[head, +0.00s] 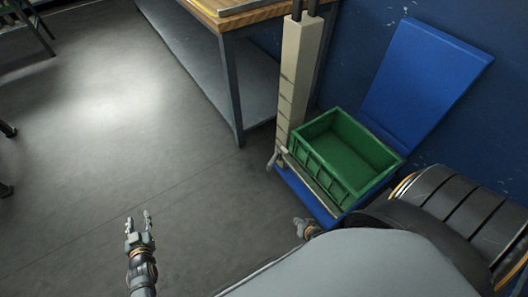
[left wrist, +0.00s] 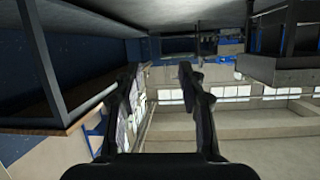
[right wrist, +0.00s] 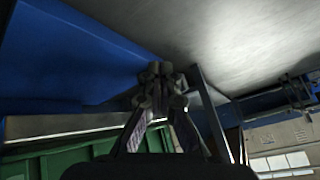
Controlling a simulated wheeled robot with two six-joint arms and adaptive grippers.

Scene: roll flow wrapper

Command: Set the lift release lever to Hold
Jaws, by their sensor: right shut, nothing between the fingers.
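The lift has a cream column (head: 300,75) and a low blue platform (head: 327,213). A small grey lever-like part (head: 272,158) sticks out at the foot of the column; I cannot read any Hold marking or tell its setting. A thin grey bar (head: 318,186) runs along the platform's near side. My right gripper (head: 303,224) is low beside the platform's near end, partly hidden by my own body. In the right wrist view its fingertips (right wrist: 160,70) are together and empty; contact with anything is unclear. My left gripper (head: 140,222) is open and empty above the floor at left.
A green crate (head: 314,131) stands on the platform. A tilted blue panel (head: 425,80) rises behind it against the dark blue wall. A workbench with a wooden top (head: 250,17) and a grey leg (head: 231,90) stands beside the column.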

